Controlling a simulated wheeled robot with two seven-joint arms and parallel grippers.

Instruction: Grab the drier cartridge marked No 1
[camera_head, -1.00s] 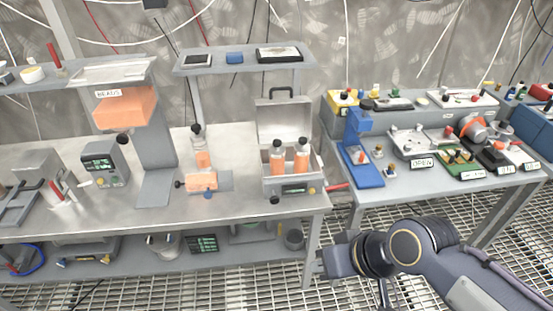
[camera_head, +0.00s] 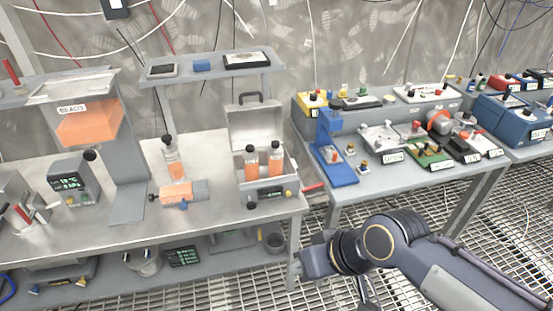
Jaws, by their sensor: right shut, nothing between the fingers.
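Two clear cartridges with orange filling and dark caps, a left one (camera_head: 251,168) and a right one (camera_head: 275,164), stand upright in an open grey case (camera_head: 240,185) on the left bench. A third orange-filled cartridge (camera_head: 170,160) stands upright left of the case, above a grey fixture with an orange part (camera_head: 178,193). No number can be read on any of them. My right gripper (camera_head: 303,265) is shut and empty, low in front of the bench's right end, apart from the cartridges. My left gripper is out of view.
A hopper labelled BEADS (camera_head: 88,122) stands at the left. A raised shelf (camera_head: 215,68) is behind the case. The right bench (camera_head: 375,185) holds a blue stand (camera_head: 330,160) and several labelled devices. A gap with grated floor separates the benches.

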